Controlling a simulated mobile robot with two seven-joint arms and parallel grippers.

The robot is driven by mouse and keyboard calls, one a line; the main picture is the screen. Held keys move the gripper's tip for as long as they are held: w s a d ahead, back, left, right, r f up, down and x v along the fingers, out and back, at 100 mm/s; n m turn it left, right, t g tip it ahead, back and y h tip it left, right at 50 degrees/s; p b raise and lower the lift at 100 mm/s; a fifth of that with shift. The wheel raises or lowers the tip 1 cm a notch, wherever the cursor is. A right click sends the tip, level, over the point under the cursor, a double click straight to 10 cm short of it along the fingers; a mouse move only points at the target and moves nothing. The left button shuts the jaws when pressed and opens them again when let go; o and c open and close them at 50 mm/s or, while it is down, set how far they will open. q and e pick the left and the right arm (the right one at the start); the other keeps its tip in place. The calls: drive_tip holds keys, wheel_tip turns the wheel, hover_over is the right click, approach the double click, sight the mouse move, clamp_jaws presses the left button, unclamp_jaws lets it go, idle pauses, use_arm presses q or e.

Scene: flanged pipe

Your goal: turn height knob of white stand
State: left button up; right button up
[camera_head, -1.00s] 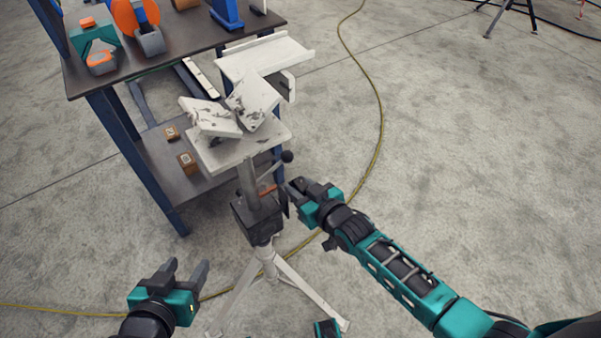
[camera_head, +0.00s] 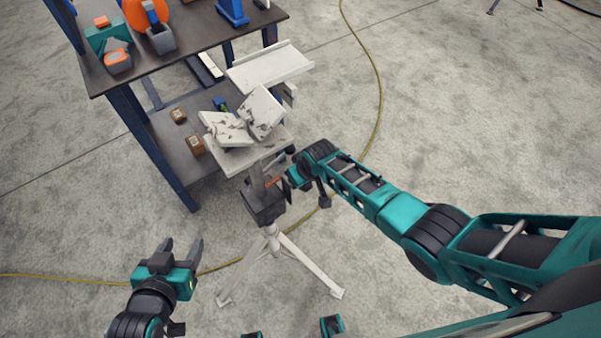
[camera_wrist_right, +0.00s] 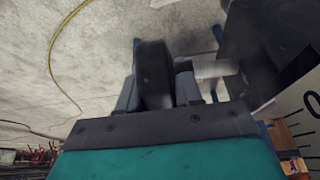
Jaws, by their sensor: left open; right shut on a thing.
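The white stand has a worn white top with V-shaped blocks (camera_head: 262,112) and splayed white tripod legs (camera_head: 312,268). A dark clamp block (camera_head: 263,206) sits on its column. My right gripper (camera_head: 289,184) is at the right side of this block, its jaws mostly hidden by my wrist in the head view. In the right wrist view, my right gripper (camera_wrist_right: 156,92) is shut on a dark, flat-sided knob (camera_wrist_right: 153,72) between its fingers. A light shaft (camera_wrist_right: 212,68) shows beside the knob. My left gripper (camera_head: 181,246) is open and empty, left of the tripod.
A dark workbench (camera_head: 180,52) with tools on top and small boxes (camera_head: 196,145) on its lower shelf stands behind and left of the stand. A yellow cable (camera_head: 379,90) runs across the concrete floor. The floor to the right is open.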

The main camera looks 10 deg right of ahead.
drive_tip(key=shift+f+g, duration=0.1)
drive_tip(key=shift+g, duration=0.5)
drive_tip(key=o, duration=1)
drive_tip(key=shift+c, duration=0.2)
drive_tip(key=p+v, duration=0.4)
drive_tip(key=v, duration=0.4)
drive_tip(key=shift+s+a+r+p, duration=0.1)
drive_tip(key=shift+a+r+p, duration=0.05)
drive_tip(key=shift+r+p, duration=0.15)
drive_tip(key=shift+v, duration=2.2)
